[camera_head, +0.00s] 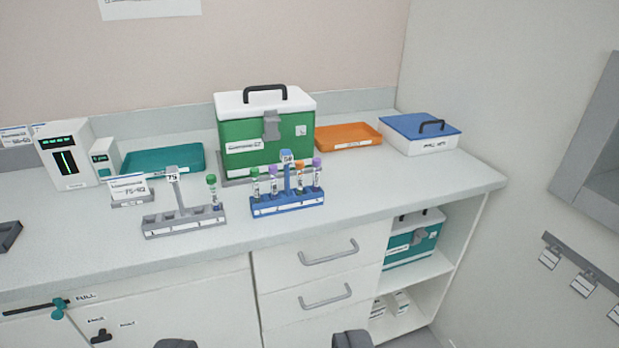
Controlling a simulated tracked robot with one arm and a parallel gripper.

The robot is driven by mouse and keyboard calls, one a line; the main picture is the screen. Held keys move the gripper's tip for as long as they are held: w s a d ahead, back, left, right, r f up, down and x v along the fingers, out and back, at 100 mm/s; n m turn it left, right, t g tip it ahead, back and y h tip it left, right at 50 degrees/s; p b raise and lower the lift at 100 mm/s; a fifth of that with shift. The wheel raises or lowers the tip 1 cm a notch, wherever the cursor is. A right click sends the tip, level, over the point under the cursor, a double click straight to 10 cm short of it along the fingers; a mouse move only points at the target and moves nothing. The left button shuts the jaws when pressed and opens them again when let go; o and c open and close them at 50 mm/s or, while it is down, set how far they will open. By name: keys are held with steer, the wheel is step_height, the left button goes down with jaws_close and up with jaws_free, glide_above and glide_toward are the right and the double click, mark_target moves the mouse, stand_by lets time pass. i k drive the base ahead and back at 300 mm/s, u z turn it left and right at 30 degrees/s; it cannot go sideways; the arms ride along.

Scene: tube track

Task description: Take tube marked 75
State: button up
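A grey rack (160,226) stands on the counter with an upright sign (172,176) that seems to read 75. One green-capped tube (213,192) stands upright at its right end, and its other slots look empty. A blue rack (262,209) to the right has a sign (286,157) that I cannot read surely. It holds several upright tubes, with green (255,184), purple (273,181), orange (300,176) and purple (317,174) caps. The markings on the tubes are too small to read. My gripper (263,343) shows only as two dark fingertips, wide apart and empty, at the bottom edge.
Behind the racks are a green box with a white lid (250,137), a teal tray (150,165), an orange tray (350,138) and a blue-lidded white box (420,140). White devices (68,165) stand at left. The counter front (400,200) is clear right of the racks. Drawer handles (328,255) protrude below.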

mark_target(254, 172)
steer(key=z, duration=0.5)
steer(key=i, duration=1.4)
steer(key=u, duration=0.45)
